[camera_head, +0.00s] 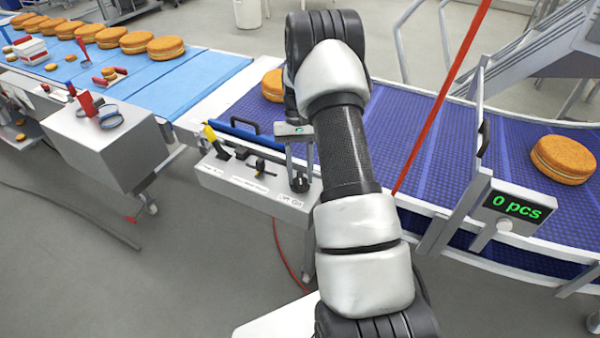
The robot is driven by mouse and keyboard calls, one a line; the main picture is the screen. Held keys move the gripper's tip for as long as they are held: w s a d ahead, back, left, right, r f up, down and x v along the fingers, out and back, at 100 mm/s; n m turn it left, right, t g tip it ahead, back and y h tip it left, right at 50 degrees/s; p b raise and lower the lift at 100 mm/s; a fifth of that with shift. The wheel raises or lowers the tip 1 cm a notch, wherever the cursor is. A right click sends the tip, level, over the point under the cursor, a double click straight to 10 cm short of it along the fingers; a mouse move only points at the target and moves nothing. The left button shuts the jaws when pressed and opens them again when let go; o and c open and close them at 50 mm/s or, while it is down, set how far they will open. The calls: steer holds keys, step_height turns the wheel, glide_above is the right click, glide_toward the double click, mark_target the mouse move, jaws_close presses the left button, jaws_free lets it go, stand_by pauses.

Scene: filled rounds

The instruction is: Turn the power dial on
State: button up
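The power dial (299,184) is a small black knob at the right end of a grey control panel (232,183). A white label below it reads off and on, too small to tell which way the dial points. My gripper (301,176) points down over this end of the panel. Its two fingers stand apart, with the tips at the dial, one on either side as seen here. I cannot tell whether they touch it. My forearm covers part of the right finger and what lies behind it.
A yellow-handled lever (213,138) and a black switch (260,168) sit left of the dial. A blue conveyor (450,150) carries large round biscuits behind. A counter display (518,207) reads 0 pcs. A grey box (105,135) stands at left.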

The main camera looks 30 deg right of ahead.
steer(key=v, duration=1.7)
steer(key=shift+r, duration=0.2)
